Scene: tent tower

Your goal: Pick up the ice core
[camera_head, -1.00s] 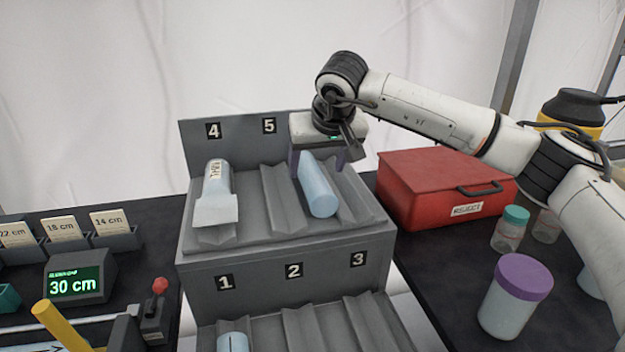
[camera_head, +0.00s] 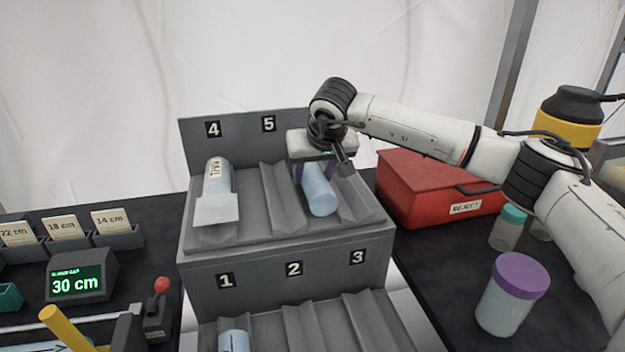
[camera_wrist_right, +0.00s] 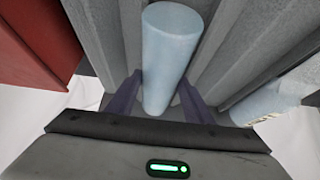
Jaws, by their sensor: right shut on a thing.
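A plain pale blue ice core (camera_head: 320,192) lies in the right groove of the upper tier of the grey rack (camera_head: 290,232). My right gripper (camera_head: 314,172) comes from above, its dark purple fingers shut on the core around its rear part. In the right wrist view the core (camera_wrist_right: 168,55) lies between the two fingers (camera_wrist_right: 158,95), still in its groove as far as I can tell. Another core (camera_head: 217,180) with a written label lies in the groove under number 4, a pale tag at its front. My left gripper is not in view.
A red REJECT box (camera_head: 440,190) stands close right of the rack. A purple-lidded jar (camera_head: 512,295) and a teal-capped jar (camera_head: 507,228) stand on the right. Another core (camera_head: 233,341) is in the lower tier. A 30 cm display (camera_head: 76,284) is at left.

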